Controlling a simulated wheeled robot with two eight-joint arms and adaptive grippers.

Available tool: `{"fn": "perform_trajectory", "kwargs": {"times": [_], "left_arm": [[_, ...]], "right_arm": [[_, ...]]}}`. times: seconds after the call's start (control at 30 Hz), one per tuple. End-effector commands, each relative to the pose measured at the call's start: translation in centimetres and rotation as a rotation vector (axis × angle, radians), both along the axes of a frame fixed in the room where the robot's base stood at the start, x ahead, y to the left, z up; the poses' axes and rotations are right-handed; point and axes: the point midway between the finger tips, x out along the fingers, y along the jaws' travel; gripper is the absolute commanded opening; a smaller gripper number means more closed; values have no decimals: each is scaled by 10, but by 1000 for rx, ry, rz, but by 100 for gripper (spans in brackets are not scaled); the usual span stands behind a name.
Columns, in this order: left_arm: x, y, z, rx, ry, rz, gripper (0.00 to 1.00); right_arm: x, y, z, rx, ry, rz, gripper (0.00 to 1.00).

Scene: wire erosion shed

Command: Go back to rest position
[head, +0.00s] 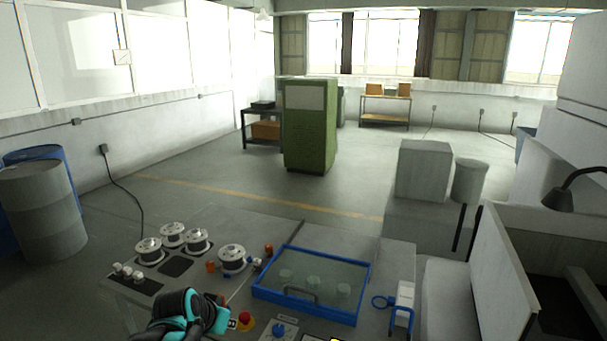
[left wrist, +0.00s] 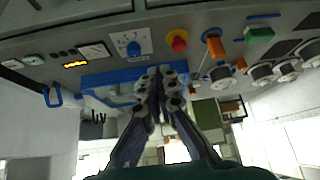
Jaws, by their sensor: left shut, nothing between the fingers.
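My left gripper (head: 222,318) is low in the head view, at the front of the machine's grey top. It is teal and black, shut, with nothing in it. In the left wrist view its two dark fingers (left wrist: 160,78) meet at the tips, in front of the machine's control panel, apart from the knobs as far as I can see. My right gripper is in neither view.
The machine top carries several wire spools (head: 232,258), a blue-framed clear lid (head: 313,285), a red button (head: 245,319) and a blue dial (head: 279,331). Drums (head: 42,212) stand at the left.

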Motion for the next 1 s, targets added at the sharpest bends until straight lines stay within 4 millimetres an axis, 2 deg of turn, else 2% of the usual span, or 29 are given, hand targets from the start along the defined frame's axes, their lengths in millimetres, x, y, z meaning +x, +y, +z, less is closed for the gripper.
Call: {"fn": "perform_trajectory", "kwargs": {"times": [0.03,0.2,0.3,0.43,0.5,0.63,0.87,0.9,1.0], "left_arm": [[-26,-6,-6,0,5,18,0],[-101,-15,-23,-2,17,101,0],[-140,-17,-40,-3,19,147,0],[-177,-18,-61,-6,18,195,0],[-190,-17,-70,-8,16,213,0],[-202,-16,-79,-7,14,231,0],[-204,-16,-79,-8,13,235,0],[-204,-16,-79,-8,13,235,0],[-204,-16,-79,-8,13,235,0]], "right_arm": [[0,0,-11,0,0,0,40],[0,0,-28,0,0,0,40],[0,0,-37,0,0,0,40],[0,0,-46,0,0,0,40],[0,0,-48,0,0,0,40],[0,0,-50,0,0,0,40],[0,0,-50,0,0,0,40],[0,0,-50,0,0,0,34],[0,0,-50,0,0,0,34]]}}
